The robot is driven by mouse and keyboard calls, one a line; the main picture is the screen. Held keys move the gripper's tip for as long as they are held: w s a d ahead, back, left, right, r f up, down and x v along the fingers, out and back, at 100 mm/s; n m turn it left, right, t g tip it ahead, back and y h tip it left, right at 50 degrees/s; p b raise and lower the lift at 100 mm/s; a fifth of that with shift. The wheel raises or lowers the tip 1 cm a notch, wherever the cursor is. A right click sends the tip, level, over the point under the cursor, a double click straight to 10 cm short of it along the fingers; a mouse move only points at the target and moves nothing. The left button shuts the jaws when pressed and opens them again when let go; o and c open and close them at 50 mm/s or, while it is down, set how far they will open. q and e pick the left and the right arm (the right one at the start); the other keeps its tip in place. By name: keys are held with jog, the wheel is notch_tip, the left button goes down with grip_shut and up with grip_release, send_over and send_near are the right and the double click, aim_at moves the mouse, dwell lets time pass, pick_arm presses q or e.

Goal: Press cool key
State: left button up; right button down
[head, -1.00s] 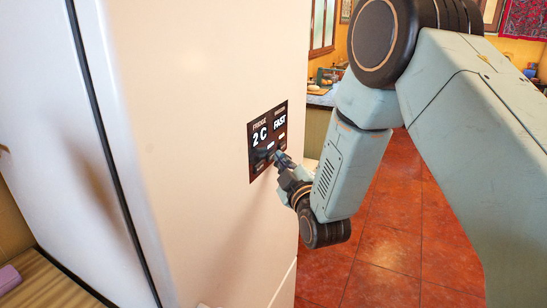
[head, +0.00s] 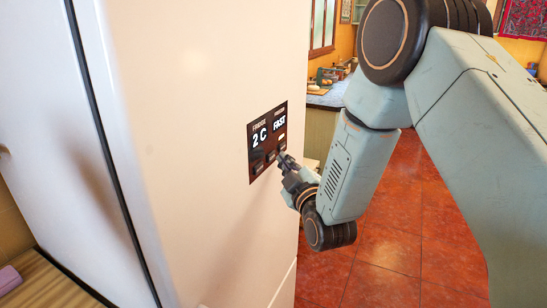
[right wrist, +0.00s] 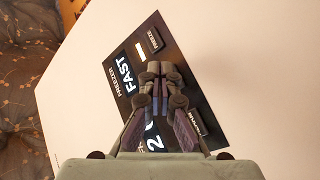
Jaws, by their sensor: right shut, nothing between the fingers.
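A dark control panel (head: 267,143) is set in the pale fridge front. It reads "2 C" under a fridge label and "FAST" under a freezer label, with a row of small keys along its lower edge. The key lettering is too small to read in the head view. My right gripper (head: 282,157) is shut and empty, its tips close to the panel's lower right edge. In the right wrist view the shut fingers (right wrist: 158,70) cover the panel's middle, beside a key marked "FREEZE" (right wrist: 154,40). Another key (right wrist: 195,122) is partly hidden. Contact cannot be told. My left gripper is out of view.
The fridge front (head: 190,110) fills the left and middle. A red tiled floor (head: 385,240) lies open to the right, with a counter (head: 328,97) behind. A wooden surface (head: 45,282) with a purple object (head: 9,279) is at the lower left.

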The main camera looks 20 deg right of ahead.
jog(key=shift+s+d+p, duration=1.2)
jog(key=shift+s+d, duration=0.75)
jog(key=shift+s, duration=0.25)
